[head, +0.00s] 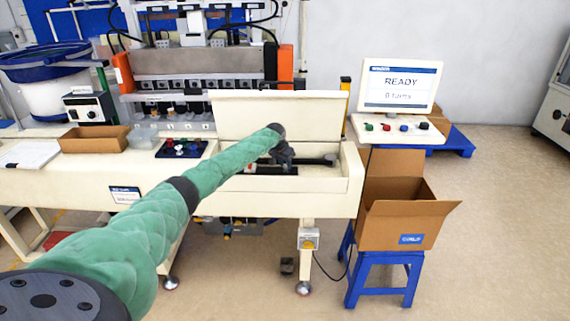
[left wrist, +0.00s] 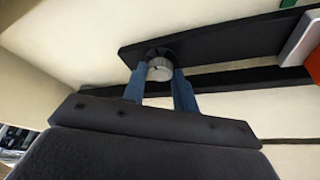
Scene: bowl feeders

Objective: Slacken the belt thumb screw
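The belt thumb screw (left wrist: 160,70) is a small light grey round knob on a black bar (left wrist: 215,38) in the left wrist view. My left gripper (left wrist: 160,80) has its two blue fingers on either side of the knob, with the tips against its sides and no clear gap. In the head view my left gripper (head: 284,154) reaches into the open cream housing (head: 325,184) at the end of the machine. The screw is hidden behind the gripper there. My right gripper is not in view.
The raised lid (head: 280,112) stands behind the gripper. A monitor (head: 400,85) reads READY and 0 turns, above a row of coloured buttons (head: 395,128). A cardboard box (head: 400,222) sits on a blue stool (head: 385,272) at right. Open floor lies farther right.

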